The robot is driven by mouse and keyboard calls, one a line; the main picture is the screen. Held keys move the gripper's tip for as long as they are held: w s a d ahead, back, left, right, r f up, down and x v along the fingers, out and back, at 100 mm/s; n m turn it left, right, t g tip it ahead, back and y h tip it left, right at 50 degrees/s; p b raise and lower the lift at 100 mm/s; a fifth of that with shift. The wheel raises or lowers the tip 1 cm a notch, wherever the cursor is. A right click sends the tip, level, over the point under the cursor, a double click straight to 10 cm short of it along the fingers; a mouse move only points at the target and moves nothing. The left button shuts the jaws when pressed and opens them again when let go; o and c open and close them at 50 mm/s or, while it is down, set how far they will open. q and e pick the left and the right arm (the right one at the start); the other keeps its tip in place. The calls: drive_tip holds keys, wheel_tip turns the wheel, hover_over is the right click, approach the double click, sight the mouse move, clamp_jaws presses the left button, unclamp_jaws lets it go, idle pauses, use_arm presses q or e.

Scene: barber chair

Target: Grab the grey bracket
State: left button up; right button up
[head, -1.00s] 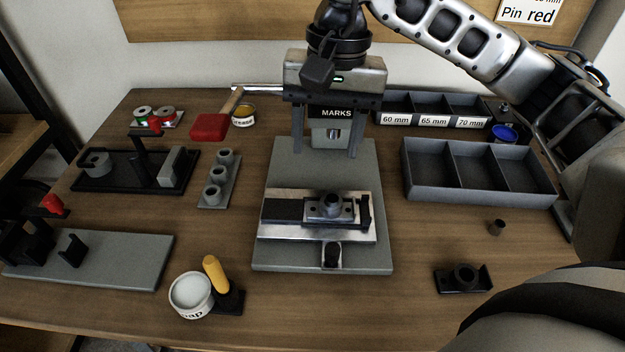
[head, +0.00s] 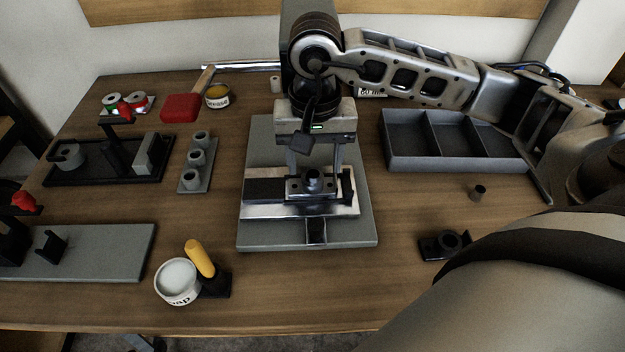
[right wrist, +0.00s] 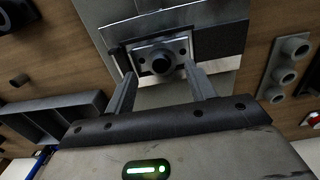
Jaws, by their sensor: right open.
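The grey bracket (head: 312,184), a flat plate with a round upright boss and small holes, sits in the vise (head: 263,210) on the grey press base at mid-table. It also shows in the right wrist view (right wrist: 161,60), between and just beyond the fingertips. My right gripper (head: 314,170) is open and empty, pointing down just behind and above the bracket. Its two fingers show apart in the wrist view (right wrist: 160,80), and no contact with the bracket is visible. My left gripper is not in view.
A grey three-compartment tray (head: 455,150) stands to the right, under my right arm. A black part with a ring (head: 443,245) and a small dark cup (head: 478,193) lie at the right. A soap tin (head: 177,283) and a yellow-handled tool (head: 200,258) stand front left.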

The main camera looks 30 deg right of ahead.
drive_tip(key=shift+f, duration=1.45)
drive_tip(key=c, duration=1)
drive_tip(key=shift+r, duration=0.1)
